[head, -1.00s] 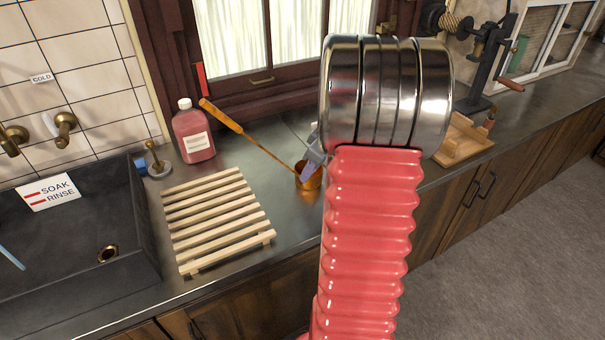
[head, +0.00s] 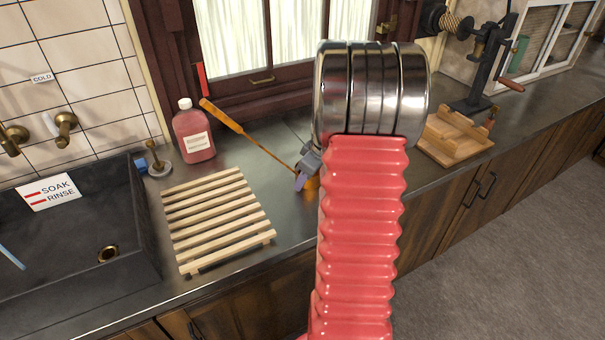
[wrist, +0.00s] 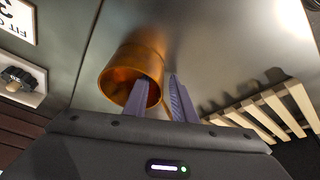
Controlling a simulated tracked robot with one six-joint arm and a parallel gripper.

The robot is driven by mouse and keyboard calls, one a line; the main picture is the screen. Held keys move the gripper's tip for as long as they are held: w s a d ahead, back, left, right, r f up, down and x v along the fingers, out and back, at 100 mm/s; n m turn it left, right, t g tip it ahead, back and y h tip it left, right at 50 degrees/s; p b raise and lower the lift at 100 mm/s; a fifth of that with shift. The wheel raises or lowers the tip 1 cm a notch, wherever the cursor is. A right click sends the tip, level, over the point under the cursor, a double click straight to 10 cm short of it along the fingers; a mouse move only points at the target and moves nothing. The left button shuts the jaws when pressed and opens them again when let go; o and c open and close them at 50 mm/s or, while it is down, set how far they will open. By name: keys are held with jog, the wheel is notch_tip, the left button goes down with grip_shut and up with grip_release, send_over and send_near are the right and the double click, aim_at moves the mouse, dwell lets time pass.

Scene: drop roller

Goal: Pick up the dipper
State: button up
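The dipper (head: 262,149) has a copper cup, a thin long shaft and an orange-brown wooden grip. Its cup stands on the dark counter, and the handle leans up and left toward the window sill. In the wrist view the copper cup (wrist: 120,65) shows its open mouth toward me. My gripper (wrist: 158,79) is open at the cup's rim. One purple finger overlaps the cup's mouth; the other is to the right, outside the wall, with a gap between them. In the head view my gripper (head: 301,177) is at the cup, and my arm hides part of the cup.
A slatted wooden rack (head: 217,222) lies left of the cup, beside the dark sink (head: 75,255). A pink bottle (head: 193,131) stands behind the rack. A wooden stand (head: 455,135) and a hand-cranked device (head: 480,60) are at the right.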

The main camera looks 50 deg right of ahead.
jog(key=shift+c, duration=0.3)
grip_shut()
dwell(0.4)
